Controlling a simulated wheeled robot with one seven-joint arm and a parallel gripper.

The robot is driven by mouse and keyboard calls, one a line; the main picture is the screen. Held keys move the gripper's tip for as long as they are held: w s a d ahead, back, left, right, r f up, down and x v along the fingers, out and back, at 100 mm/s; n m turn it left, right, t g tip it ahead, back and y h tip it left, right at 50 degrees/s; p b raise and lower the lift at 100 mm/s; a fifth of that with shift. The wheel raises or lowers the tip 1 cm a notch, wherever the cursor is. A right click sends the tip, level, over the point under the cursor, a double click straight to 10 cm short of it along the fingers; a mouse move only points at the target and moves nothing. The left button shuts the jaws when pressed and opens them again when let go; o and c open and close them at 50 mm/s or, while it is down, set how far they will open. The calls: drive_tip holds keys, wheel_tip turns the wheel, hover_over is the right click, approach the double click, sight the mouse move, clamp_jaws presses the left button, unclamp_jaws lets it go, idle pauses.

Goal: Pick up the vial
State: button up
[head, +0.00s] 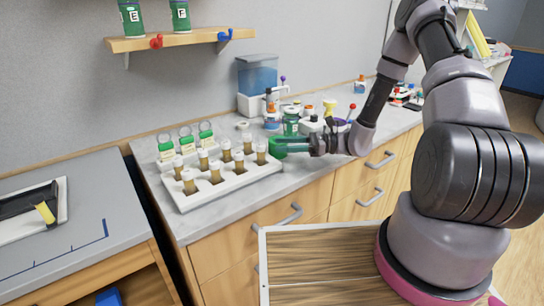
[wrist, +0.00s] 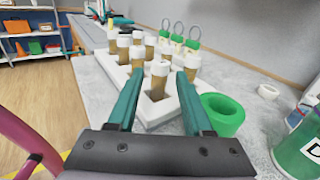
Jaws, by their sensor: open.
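Several brown vials with white caps stand upright in a white rack (head: 226,188) on the counter, and the rack also shows in the wrist view (wrist: 148,117). The nearest vial (wrist: 158,80) in the wrist view appears between my fingertips; it seems to be the vial at the rack's right end (head: 261,154) in the head view. My gripper (head: 285,145) is at the right end of the rack. In the wrist view its two teal fingers (wrist: 160,78) are apart with nothing clamped. I cannot tell whether the vial is fully between them in depth.
A green ring (wrist: 222,114) lies just right of my right finger in the wrist view. Three green-topped containers with wire loops (head: 186,144) stand behind the rack. Bottles and a blue-and-white container (head: 257,78) crowd the back counter. The counter's front edge runs close by the rack.

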sight(261, 156)
drive_tip(key=shift+w+f+m+t, duration=0.15)
drive_tip(key=shift+f+m+t, duration=0.15)
drive_tip(key=shift+f, duration=0.05)
drive_tip(key=shift+a, duration=0.25)
drive_tip(key=a, duration=1)
drive_tip(key=shift+w+f, duration=0.25)
clamp_jaws()
